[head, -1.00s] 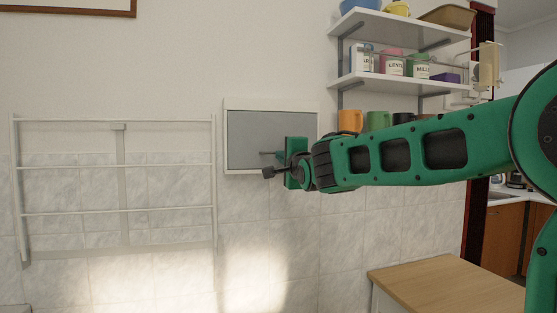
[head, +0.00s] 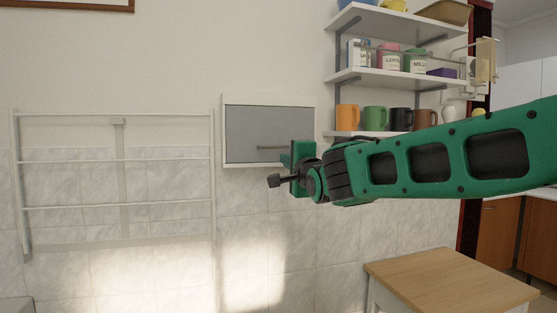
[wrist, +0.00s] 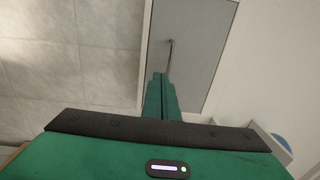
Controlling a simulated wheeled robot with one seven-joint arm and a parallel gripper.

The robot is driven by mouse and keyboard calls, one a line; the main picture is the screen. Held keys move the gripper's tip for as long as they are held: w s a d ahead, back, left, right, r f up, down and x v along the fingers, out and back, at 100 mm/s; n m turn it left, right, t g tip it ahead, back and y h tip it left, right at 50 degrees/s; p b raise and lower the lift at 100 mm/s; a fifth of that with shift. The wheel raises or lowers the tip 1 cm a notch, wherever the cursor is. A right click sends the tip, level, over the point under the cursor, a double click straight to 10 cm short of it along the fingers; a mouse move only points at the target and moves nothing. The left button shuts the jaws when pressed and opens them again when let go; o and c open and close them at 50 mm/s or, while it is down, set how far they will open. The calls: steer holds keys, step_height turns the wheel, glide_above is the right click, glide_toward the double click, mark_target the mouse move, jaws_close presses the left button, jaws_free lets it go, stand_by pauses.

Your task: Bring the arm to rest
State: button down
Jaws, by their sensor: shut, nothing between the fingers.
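My arm reaches in from the right in the head view. My gripper (head: 288,160) is at its end, in front of the lower right part of a grey-fronted wall cabinet (head: 245,130) with a pale frame. In the wrist view the two green fingers (wrist: 160,82) are together with nothing between them. They point toward the thin bar handle (wrist: 170,55) on the cabinet's grey front. The exact gap to the handle cannot be told. The cabinet front looks flush in its frame.
A white wall rack (head: 120,159) hangs at left. Shelves at right hold canisters and several mugs; the lowest shelf (head: 350,134) is just above my arm. A wooden-topped table (head: 440,275) stands below. The wall between rack and table is clear.

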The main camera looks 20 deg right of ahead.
steer(key=s+f, duration=0.1)
steer(key=s, duration=0.5)
steer(key=s+d+f+n+g+h, duration=0.2)
steer(key=s+d+f+g, duration=0.35)
steer(key=d+f, duration=0.4)
steer(key=s+d+f+n+g+h, duration=0.1)
steer(key=s+d+f+n+g, duration=0.25)
steer(key=s+d+f, duration=0.6)
steer(key=s+a+f+n+g+y, duration=0.1)
steer(key=s+f+n+g, duration=0.2)
steer(key=s+f+g, duration=0.2)
steer(key=s+a+f+n+g+y, duration=0.2)
steer(key=s+f+g, duration=0.3)
steer(key=s+f, duration=0.6)
steer(key=s+n, duration=0.1)
steer(key=s, duration=0.7)
steer(key=shift+f, duration=0.25)
steer(key=shift+a, duration=0.15)
